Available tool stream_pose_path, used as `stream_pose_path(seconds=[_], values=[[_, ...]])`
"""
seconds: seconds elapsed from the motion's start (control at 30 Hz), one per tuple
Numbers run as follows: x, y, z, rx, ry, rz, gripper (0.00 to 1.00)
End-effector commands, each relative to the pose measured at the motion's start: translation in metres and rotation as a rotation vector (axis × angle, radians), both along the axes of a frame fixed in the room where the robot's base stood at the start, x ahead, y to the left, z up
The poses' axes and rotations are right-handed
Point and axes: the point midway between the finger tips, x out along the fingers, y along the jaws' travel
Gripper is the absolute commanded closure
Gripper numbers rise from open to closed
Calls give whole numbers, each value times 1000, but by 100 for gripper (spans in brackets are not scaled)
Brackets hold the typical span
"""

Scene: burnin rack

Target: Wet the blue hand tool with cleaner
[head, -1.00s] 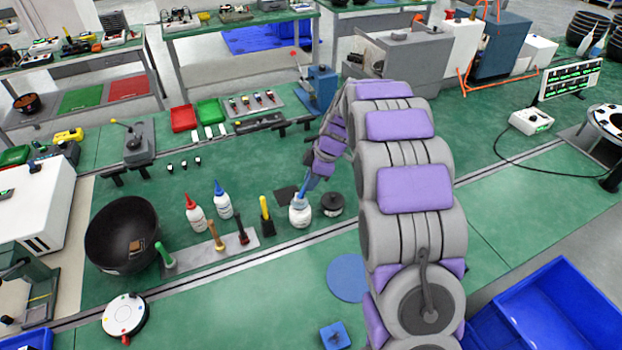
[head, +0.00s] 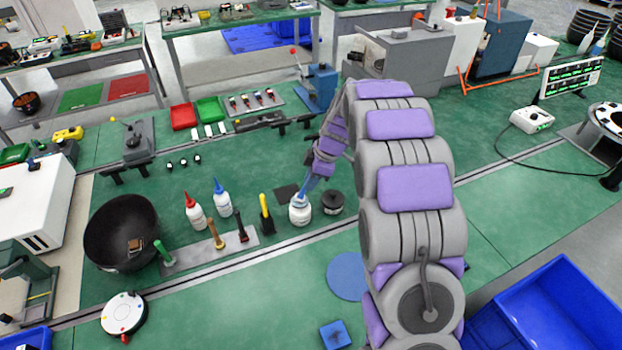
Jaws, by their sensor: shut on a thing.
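My gripper (head: 312,180) is small in the head view, at the far end of my arm, just above a white bottle (head: 299,213) with a label. It is shut on the blue hand tool (head: 303,193), which is tilted, its lower end at the mouth of the bottle. I cannot tell how far the tool reaches inside, and the fingers partly hide it. A grey tool holder (head: 200,256) to the left carries a green tool (head: 163,253), a brown one (head: 215,235), a dark one (head: 241,228) and a yellow one (head: 266,213).
A dark round pot (head: 333,203) stands close right of the bottle. White bottles with a red cap (head: 195,215) and a blue cap (head: 222,200) stand behind the holder. A black bowl (head: 122,225) is at the left. The green bench front is mostly clear around a blue disc (head: 347,277).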

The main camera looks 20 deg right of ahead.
Motion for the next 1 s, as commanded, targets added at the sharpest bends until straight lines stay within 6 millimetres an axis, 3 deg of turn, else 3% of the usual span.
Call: stream_pose_path(seconds=[1.0], values=[[0, 0, -11, 0, 0, 0, 100]])
